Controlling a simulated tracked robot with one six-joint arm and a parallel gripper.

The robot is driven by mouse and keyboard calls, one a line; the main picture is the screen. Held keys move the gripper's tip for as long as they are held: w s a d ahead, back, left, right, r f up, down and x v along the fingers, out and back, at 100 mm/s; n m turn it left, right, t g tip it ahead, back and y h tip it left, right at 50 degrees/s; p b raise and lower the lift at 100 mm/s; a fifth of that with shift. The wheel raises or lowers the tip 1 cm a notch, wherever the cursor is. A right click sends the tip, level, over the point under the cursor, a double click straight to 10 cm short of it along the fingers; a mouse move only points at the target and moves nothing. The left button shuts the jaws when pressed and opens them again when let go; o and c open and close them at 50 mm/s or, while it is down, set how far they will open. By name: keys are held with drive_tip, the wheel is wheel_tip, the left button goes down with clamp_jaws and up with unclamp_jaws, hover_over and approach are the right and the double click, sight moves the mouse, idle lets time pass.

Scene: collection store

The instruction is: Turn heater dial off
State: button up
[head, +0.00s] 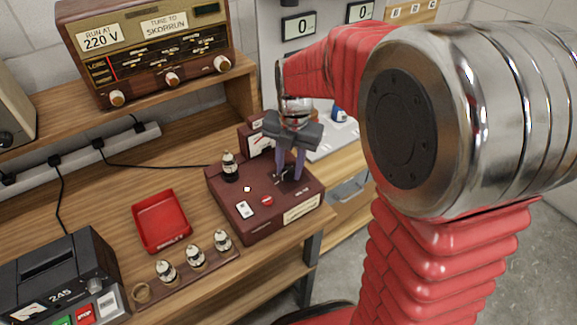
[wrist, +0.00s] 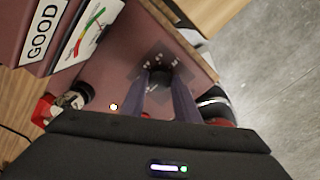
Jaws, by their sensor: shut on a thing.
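The maroon tester box (head: 240,205) stands on the wooden bench. Its dark heater dial (wrist: 160,72) sits on a black marked plate (wrist: 148,58) near the box's edge. My gripper (head: 290,176) points down over the right part of the box, its purple-grey fingers shut on the dial, one on each side. The dial's pointer and the setting it marks are too small to read. A glass tube (head: 230,166) stands on the box, left of my gripper.
A meter (head: 261,141) with a dial face stands at the box's back. A red tray (head: 161,221), a rack with several tubes (head: 195,256) and a dark tape-like machine (head: 62,275) lie to the left. A radio (head: 150,50) sits on the shelf above.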

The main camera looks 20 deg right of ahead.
sight(292, 172)
drive_tip(key=o, duration=1)
drive_tip(key=shift+s, duration=0.1)
drive_tip(key=shift+o, duration=0.2)
drive_tip(key=shift+r, duration=0.1)
wheel_tip(292, 172, up, 14)
drive_tip(key=shift+s+d+f, duration=0.2)
drive_tip(key=shift+d+f, duration=0.05)
drive_tip(key=shift+d, duration=0.05)
